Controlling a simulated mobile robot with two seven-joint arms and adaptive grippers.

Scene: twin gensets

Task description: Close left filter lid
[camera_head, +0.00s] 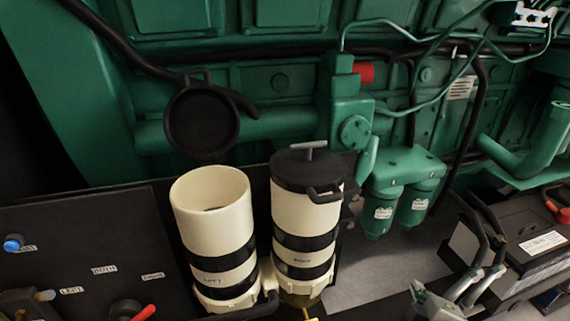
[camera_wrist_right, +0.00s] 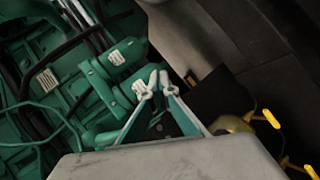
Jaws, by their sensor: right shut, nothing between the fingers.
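The left filter canister (camera_head: 212,205) is cream with black bands and stands open at the top. Its round black lid (camera_head: 202,122) is tilted up behind it, clear of the rim. The right filter canister (camera_head: 305,215) stands beside it with its black lid (camera_head: 300,170) down on top. My right gripper (camera_head: 417,288) is at the lower right of the head view, well apart from the left lid. In the right wrist view its fingers (camera_wrist_right: 159,82) come together at the tips with nothing held.
Green engine housing and pipes fill the back. Two small green filters (camera_head: 400,205) hang right of the canisters. A black battery (camera_head: 530,240) with cables is at the right. A dark panel with a red handle (camera_head: 144,313) is at the left. Yellow handles (camera_wrist_right: 271,118) show in the wrist view.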

